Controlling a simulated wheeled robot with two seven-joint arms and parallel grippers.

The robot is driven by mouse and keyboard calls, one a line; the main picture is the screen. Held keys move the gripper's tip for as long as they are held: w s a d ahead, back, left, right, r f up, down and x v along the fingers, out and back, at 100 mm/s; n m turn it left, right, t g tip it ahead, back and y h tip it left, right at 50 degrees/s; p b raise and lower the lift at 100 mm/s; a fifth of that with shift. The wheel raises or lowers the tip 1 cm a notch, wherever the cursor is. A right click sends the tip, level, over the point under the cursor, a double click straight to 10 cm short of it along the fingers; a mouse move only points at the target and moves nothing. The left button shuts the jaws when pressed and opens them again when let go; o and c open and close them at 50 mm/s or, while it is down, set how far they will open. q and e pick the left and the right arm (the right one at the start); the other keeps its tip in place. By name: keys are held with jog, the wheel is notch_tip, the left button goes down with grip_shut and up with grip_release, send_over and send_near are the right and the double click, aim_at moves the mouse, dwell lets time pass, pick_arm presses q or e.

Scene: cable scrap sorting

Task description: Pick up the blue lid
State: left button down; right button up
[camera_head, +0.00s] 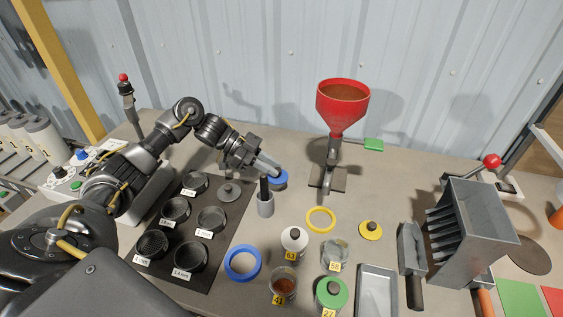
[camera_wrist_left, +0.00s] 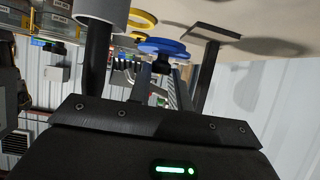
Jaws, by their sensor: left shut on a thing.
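The blue lid (camera_head: 280,180) is a flat disc with a dark knob, at the tip of my left gripper (camera_head: 268,168) in the head view. The wrist view shows the blue lid (camera_wrist_left: 163,46) with its knob between the fingertips of my left gripper (camera_wrist_left: 160,68). The gripper is shut on it. The fingers hide part of the lid in the head view. I cannot tell whether the lid is clear of the table. My right gripper is not in view.
A red funnel (camera_head: 342,103) on a stand is behind to the right. A dark tray of sieves (camera_head: 222,250) lies left. A blue ring (camera_head: 243,263) and numbered jars (camera_head: 294,241) are in front.

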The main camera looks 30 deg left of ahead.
pick_arm(q)
jog(key=s+a+r+p, duration=0.5)
jog(key=s+a+p, duration=0.1)
jog(key=s, duration=0.1)
jog(key=shift+s+a+r, duration=0.3)
jog(key=shift+s+a, duration=0.05)
